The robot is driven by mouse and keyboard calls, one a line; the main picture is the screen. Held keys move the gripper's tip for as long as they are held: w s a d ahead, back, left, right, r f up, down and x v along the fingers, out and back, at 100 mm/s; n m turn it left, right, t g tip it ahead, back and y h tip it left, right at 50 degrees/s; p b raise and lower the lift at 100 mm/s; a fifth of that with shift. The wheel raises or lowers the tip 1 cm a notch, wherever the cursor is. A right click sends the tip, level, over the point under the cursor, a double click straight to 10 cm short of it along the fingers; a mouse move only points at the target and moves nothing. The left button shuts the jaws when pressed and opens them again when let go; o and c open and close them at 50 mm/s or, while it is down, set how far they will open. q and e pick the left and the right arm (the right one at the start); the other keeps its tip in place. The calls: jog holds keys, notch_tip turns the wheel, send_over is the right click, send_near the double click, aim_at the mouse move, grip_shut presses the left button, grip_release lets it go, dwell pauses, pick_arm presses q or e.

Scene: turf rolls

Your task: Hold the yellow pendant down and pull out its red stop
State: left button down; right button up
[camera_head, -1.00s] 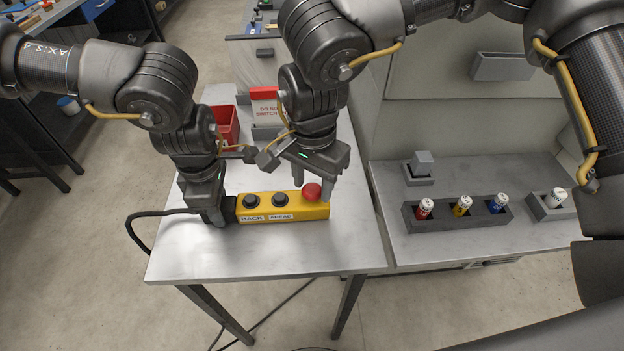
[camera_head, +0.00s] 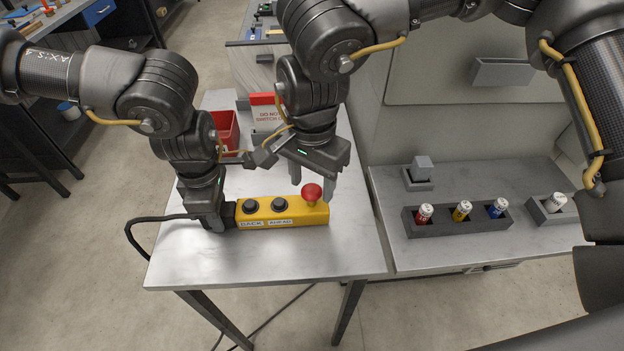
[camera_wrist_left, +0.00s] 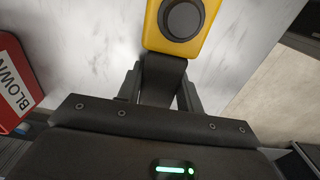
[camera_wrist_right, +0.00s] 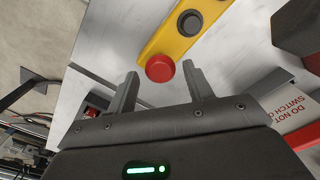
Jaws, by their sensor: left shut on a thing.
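The yellow pendant (camera_head: 290,218) lies flat on the metal table, with two black buttons and a red stop (camera_head: 312,191) at its right end. The stop's mushroom head stands up on a short stem above the yellow case. My left gripper (camera_head: 213,222) is shut on the black cable end (camera_wrist_left: 162,78) of the pendant. My right gripper (camera_head: 314,188) is open at the stop. Its fingers stand apart, and in the right wrist view the red head (camera_wrist_right: 160,68) shows between and just beyond the fingertips, touching neither.
A red bin (camera_head: 225,130) and a red-and-white sign (camera_head: 266,115) stand at the table's back. A black cable (camera_head: 140,225) loops off the left edge. On the right bench, a dark rack (camera_head: 457,222) holds red, yellow and blue-banded cylinders. The table front is clear.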

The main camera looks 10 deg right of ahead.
aim_at(312, 189)
jog(key=shift+o, duration=0.4)
notch_tip(312, 189, up, 12)
dwell(0.4)
pick_arm(q)
jog(key=c, duration=0.8)
grip_release()
jog(key=shift+c, duration=0.2)
jog(key=shift+r, duration=0.1)
